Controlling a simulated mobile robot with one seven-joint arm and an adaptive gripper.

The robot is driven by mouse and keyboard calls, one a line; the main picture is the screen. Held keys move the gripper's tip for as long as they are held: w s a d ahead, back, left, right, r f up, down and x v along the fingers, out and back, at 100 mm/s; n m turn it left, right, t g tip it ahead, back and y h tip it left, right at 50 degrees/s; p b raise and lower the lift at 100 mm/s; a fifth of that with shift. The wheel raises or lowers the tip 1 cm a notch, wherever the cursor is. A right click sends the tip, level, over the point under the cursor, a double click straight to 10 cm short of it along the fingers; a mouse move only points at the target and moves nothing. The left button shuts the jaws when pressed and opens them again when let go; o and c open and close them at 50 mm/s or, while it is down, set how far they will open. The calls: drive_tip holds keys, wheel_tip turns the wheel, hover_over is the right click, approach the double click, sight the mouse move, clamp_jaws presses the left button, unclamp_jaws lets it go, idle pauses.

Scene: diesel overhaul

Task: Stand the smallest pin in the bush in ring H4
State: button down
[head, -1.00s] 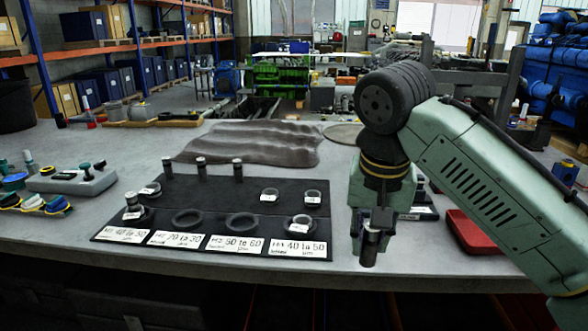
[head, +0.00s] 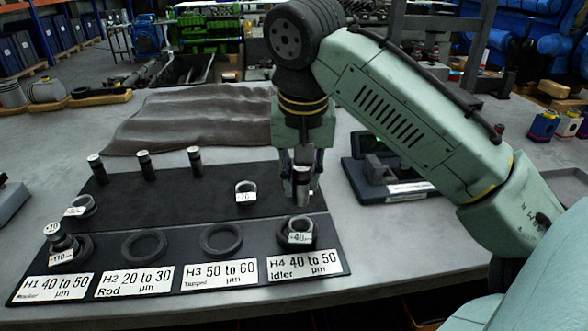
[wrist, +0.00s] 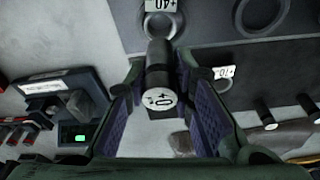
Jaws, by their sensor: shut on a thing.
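My gripper (head: 303,170) is shut on a dark pin with a pale end cap (wrist: 160,101). The mark on the cap looks like "10" but its sign is unclear. The pin hangs roughly upright over the mat, behind ring H4. Ring H4 (head: 282,242) is at the front right of the mat, with a bush (head: 300,229) tagged "+40" in it. In the wrist view this bush (wrist: 160,25) lies beyond the pin at the top, its hole open and empty. The pin is apart from the bush.
Empty rings H2 (head: 144,246) and H3 (head: 221,240) lie left of H4. Ring H1 (head: 88,246) holds a tagged bush and pin. Several pins (head: 145,165) stand at the mat's back. A loose bush (head: 246,192) is left of my gripper. A dark device (head: 385,172) stands right.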

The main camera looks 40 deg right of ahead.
sight(301, 204)
drive_tip(key=shift+s+f, duration=0.1)
drive_tip(key=shift+f, duration=0.1)
drive_tip(key=b+x, duration=0.4)
drive_tip(key=shift+s+a+f, duration=0.1)
drive_tip(key=shift+s+a, duration=0.1)
drive_tip(key=shift+a, duration=0.1)
drive_tip(key=shift+s+a+b+x, duration=0.1)
drive_tip(key=shift+b+x, duration=0.25)
drive_tip(key=shift+x, duration=0.4)
drive_tip(key=shift+s+a+b+x, duration=0.15)
drive_tip(key=shift+b+x, duration=0.2)
drive_tip(key=shift+x, duration=0.35)
drive_tip(key=shift+f, duration=0.25)
drive_tip(key=c, duration=1.3)
unclamp_jaws()
drive_tip(key=v, duration=1.2)
drive_tip(key=shift+d, duration=0.1)
